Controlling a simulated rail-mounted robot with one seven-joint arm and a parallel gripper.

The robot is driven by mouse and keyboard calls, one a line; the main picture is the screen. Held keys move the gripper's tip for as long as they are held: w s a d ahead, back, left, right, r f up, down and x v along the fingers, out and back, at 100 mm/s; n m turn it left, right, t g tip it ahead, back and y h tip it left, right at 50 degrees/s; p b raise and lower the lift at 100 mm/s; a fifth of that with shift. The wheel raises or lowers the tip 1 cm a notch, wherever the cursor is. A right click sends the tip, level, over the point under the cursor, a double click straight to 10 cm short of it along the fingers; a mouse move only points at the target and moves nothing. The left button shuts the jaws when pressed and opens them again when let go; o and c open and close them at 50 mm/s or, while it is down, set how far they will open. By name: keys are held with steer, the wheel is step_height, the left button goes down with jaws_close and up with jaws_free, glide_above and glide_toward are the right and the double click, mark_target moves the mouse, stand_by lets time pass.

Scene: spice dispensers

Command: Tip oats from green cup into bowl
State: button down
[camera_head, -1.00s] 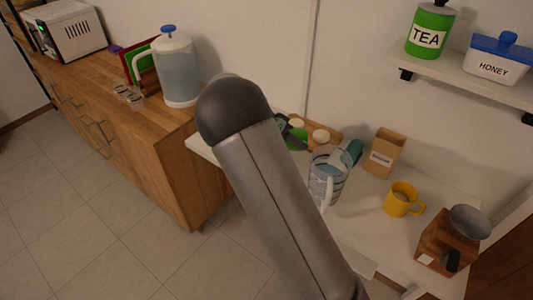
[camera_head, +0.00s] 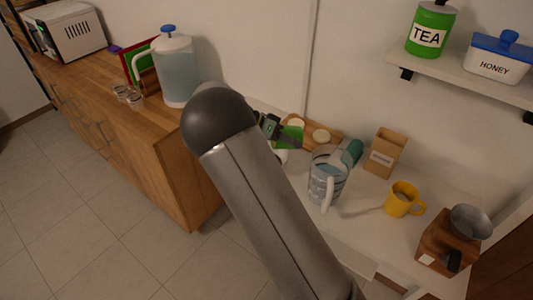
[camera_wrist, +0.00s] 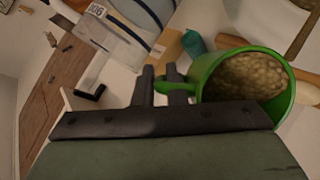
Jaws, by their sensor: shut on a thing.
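The green cup (camera_wrist: 242,80) shows at the right of the wrist view, its mouth toward the camera and oats (camera_wrist: 245,78) inside. My gripper (camera_wrist: 164,88) is shut on the cup's handle. In the head view the cup (camera_head: 292,134) is a small green patch partly hidden behind my gripper (camera_head: 272,128) and arm. A white rounded shape (camera_head: 281,157) just below the cup may be the bowl; my arm hides most of it. I cannot tell whether the cup is above it.
A clear pitcher (camera_head: 327,176) stands right of the cup, with a brown box (camera_head: 384,153), yellow mug (camera_head: 402,199) and wooden grinder (camera_head: 452,240) farther right. A wooden board with a pale round item (camera_head: 321,136) lies behind. A shelf (camera_head: 480,83) hangs above.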

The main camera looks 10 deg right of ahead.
steer(key=shift+a+r+m+h+b, duration=0.3)
steer(key=shift+a+h+b, duration=0.3)
steer(key=shift+h, duration=0.3)
steer(key=shift+a+r+m+h+b, duration=0.25)
steer(key=shift+a+h+b, duration=0.35)
steer(key=shift+h, duration=0.3)
stand_by(1.1)
steer(key=shift+a+r+m+g+h+b, duration=0.15)
steer(key=shift+a+m+g+h+b, duration=0.2)
steer(key=shift+a+h+b, duration=0.6)
steer(key=shift+a+r+m+g+h+b, duration=0.15)
steer(key=shift+a+g+h+b, duration=0.3)
steer(key=shift+a+h+b, duration=0.5)
stand_by(1.8)
